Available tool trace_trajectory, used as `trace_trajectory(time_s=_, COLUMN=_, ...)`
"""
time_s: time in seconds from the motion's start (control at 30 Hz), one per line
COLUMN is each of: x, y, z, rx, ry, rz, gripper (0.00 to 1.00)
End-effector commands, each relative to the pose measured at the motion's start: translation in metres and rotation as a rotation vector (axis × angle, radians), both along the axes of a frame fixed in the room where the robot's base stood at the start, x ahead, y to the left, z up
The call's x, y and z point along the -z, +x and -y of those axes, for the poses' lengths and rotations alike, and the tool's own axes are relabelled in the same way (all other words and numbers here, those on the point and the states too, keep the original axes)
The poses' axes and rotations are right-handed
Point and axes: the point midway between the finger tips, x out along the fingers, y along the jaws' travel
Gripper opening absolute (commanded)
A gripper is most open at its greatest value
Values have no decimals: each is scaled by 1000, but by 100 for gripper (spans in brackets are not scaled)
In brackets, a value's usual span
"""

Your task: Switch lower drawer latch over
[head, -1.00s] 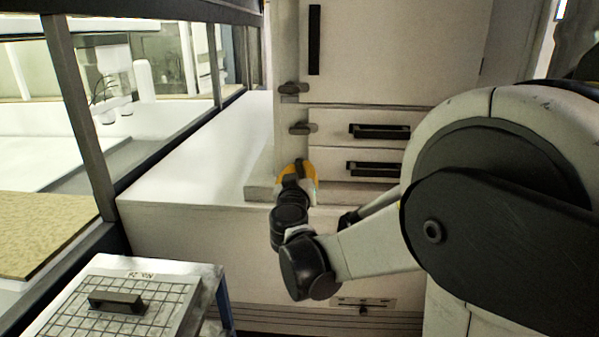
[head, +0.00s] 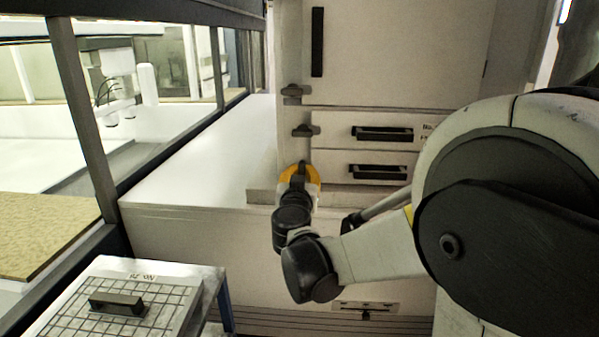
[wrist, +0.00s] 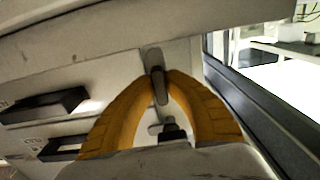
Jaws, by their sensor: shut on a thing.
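The lower drawer latch (wrist: 152,58) shows in the wrist view as a grey plate with a dark lever, lying roughly along the picture's vertical. My gripper (wrist: 161,76) has its two orange fingers closed on that lever, one on each side. In the head view my gripper (head: 300,172) is at the cabinet's left edge beside the lower drawer (head: 335,166) and hides most of this latch. The upper drawer latch (head: 304,130) is just above, with its dark lever lying sideways. The lower drawer looks shut.
A door latch (head: 292,92) sits above the drawer latches. The upper drawer handle (head: 382,134) and lower drawer handle (head: 377,171) stick out on the right. A window frame (head: 85,125) runs along the left. A gridded plate (head: 110,305) with a handle stands at front left.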

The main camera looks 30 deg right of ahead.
Motion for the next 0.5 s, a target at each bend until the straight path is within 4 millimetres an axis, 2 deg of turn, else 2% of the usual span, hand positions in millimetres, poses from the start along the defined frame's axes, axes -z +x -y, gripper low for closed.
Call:
trace_trajectory(time_s=0.03, x=-1, y=1, z=0, rx=0, ry=-1, rz=0, gripper=0)
trace_trajectory(time_s=0.1, x=-1, y=0, z=0, rx=0, ry=-1, rz=0, gripper=28)
trace_trajectory(time_s=0.13, x=-1, y=0, z=0, rx=0, ry=-1, rz=-1, gripper=36)
trace_trajectory(time_s=0.5, x=0, y=-4, z=-3, rx=-1, ry=-1, rz=-1, gripper=36)
